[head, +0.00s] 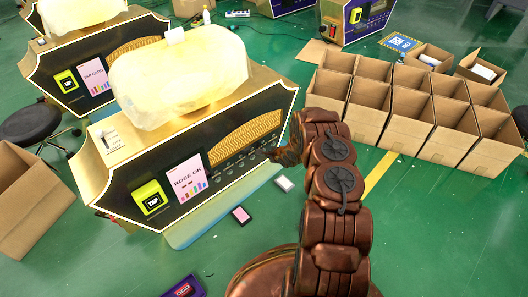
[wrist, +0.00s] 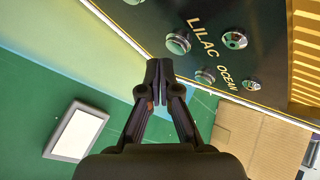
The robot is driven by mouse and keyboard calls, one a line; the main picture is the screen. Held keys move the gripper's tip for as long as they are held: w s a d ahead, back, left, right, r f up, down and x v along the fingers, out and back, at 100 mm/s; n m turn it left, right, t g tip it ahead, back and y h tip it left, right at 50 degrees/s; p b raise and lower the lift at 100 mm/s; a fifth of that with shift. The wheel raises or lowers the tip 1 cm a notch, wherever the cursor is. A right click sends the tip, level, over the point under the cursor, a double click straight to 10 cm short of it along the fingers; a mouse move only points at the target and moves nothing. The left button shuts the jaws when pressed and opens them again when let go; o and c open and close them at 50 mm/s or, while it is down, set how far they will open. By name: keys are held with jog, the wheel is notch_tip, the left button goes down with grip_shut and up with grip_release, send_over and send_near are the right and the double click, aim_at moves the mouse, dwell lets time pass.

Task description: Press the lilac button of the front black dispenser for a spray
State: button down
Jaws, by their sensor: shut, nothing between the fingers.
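The front black dispenser (head: 235,165) has gold edges and a row of small round buttons low on its face. In the wrist view, its black panel (wrist: 265,55) carries the gold words LILAC and OCEAN. A silver round button (wrist: 178,43) sits beside the word LILAC, which I take as the lilac button. My gripper (wrist: 159,66) is shut and empty, its fingertips just below and left of that button in the picture. Whether they touch it I cannot tell. In the head view my gripper (head: 272,155) is at the right end of the button row, partly hidden by my arm.
A second silver button (wrist: 205,76) sits by the word OCEAN, close right of my fingertips. A yellow TAP reader (head: 151,199) and a ROSE OK screen (head: 187,180) are left on the dispenser. Open cardboard boxes (head: 398,118) stand right. A small white-topped item (head: 284,184) lies below.

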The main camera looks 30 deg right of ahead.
jog(key=shift+w+a+p, duration=0.1)
jog(key=shift+w+p, duration=0.25)
jog(key=shift+p, duration=0.2)
jog(key=shift+w, duration=0.5)
dwell(0.6)
jog(key=shift+s, duration=0.15)
jog(key=shift+s+p, duration=0.6)
jog(key=shift+s, duration=0.15)
jog(key=shift+s+d+p, duration=0.2)
jog(key=shift+s+p, duration=0.05)
jog(key=shift+s, duration=0.55)
jog(key=shift+s+d+p, duration=0.2)
jog(key=shift+s, duration=0.6)
jog(key=shift+s+d+p, duration=0.2)
jog(key=shift+s+p, duration=0.05)
jog(key=shift+s, duration=0.55)
jog(key=shift+r, duration=0.1)
